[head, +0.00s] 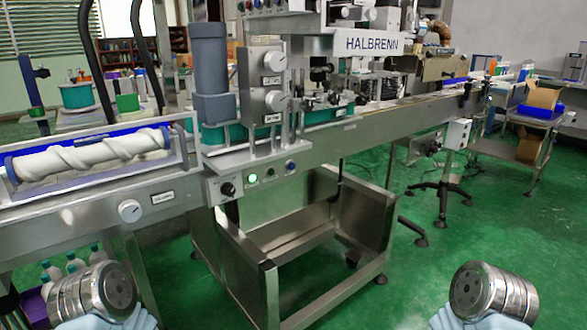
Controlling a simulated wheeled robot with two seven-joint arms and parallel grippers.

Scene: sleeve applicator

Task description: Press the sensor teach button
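A small control panel (258,182) sits on the machine's front, left of centre. It carries a black rotary knob (227,188), a lit green button (253,177), a small button (270,172) and a blue button (291,166). Their labels are too small to read, and I cannot tell which control is the sensor teach button. Metal cylindrical links of my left arm (95,292) and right arm (492,291) show at the bottom corners, well apart from the panel. No gripper fingers show in the head view.
Above the panel, a steel housing (262,85) has two round dials. A white screw roller (95,154) lies at left. An open steel bin (305,235) stands below the panel. Green floor at right is partly clear.

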